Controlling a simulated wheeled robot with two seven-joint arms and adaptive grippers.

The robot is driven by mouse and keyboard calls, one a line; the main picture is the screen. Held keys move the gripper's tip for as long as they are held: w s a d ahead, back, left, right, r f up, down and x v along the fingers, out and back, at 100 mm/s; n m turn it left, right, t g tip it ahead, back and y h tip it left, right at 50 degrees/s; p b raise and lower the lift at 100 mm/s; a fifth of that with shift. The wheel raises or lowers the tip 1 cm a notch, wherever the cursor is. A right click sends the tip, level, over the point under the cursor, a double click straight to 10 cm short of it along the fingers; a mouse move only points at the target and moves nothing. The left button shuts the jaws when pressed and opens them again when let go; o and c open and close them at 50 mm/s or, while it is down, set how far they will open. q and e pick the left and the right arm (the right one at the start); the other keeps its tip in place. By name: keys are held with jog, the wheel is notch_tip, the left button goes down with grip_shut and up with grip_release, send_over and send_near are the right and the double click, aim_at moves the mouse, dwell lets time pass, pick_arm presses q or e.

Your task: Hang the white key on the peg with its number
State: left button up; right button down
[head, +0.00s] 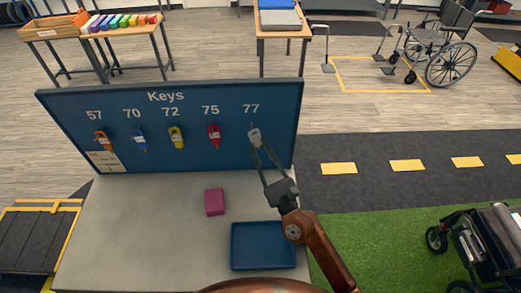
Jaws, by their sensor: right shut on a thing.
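A blue key board (185,94) headed "Keys" stands at the back of a grey counter, with the numbers 57, 70, 72, 75 and 77. The white key (254,134) is at the board's right end, just below the number 77. My right gripper (257,146) is shut on the white key from below. My left gripper is not in view.
A blue tray (235,266) lies on the counter (140,225) near my right arm, and a magenta block (214,202) lies left of it. The counter's left part is clear. Wheelchairs and tables stand farther off on the floor.

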jog(key=shift+d, duration=0.15)
jog(key=c, duration=1.8)
grip_release()
jog(key=shift+d, duration=0.1)
jog(key=shift+o, duration=0.7)
jog(key=v, duration=1.2)
